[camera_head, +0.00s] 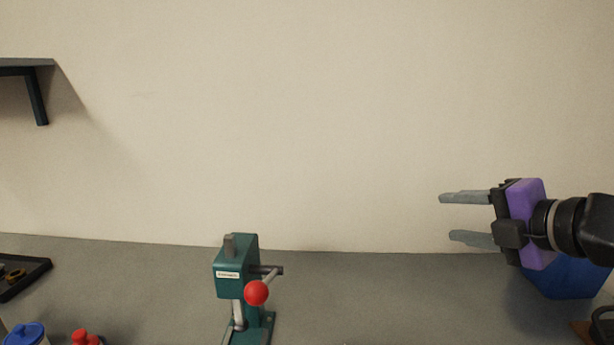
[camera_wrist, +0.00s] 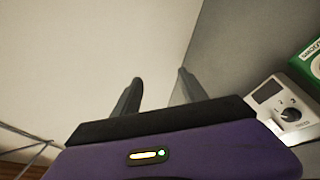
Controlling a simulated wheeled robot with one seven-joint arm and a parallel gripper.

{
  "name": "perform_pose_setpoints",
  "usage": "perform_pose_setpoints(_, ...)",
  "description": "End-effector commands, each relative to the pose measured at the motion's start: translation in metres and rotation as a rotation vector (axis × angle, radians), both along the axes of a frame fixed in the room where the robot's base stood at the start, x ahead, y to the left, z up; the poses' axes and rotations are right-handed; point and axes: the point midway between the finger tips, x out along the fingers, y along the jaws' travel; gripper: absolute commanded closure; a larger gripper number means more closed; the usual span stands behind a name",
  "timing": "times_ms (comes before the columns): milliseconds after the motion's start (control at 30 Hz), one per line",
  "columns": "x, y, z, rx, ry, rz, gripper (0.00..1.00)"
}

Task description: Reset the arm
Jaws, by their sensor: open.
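My gripper (camera_head: 466,217) is at the right of the head view, with its two grey fingers pointing left. The fingers are apart with nothing between them. In the wrist view the gripper's fingers (camera_wrist: 158,88) also stand apart and empty, in front of the pale wall and grey surface. My arm comes in from the right edge of the head view. The gripper is in front of the wall, partly covering a blue object (camera_head: 568,279) behind and below it.
A green press (camera_head: 238,272) with a red knob stands at the centre. A blue-lidded container (camera_head: 25,333), a red-topped item (camera_head: 84,338) and a black tray (camera_head: 22,277) are at left. A shelf (camera_head: 22,66) is on the wall. A white device with a dial (camera_wrist: 291,107) shows beside the gripper.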

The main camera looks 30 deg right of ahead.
Motion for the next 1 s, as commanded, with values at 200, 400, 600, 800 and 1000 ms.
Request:
perform_pose_setpoints(200,0.03,0.054,0.095,0.345,-0.428,0.107,0.5)
perform_pose_setpoints(400,0.022,0.072,0.155,0.653,-0.725,0.187,0.5)
perform_pose_setpoints(600,0.003,0.069,0.179,0.948,-0.952,0.235,0.5)
perform_pose_setpoints(800,-0.015,0.057,0.167,1.216,-1.117,0.233,0.5)
perform_pose_setpoints(1000,-0.027,0.051,0.125,1.445,-1.22,0.178,0.5)
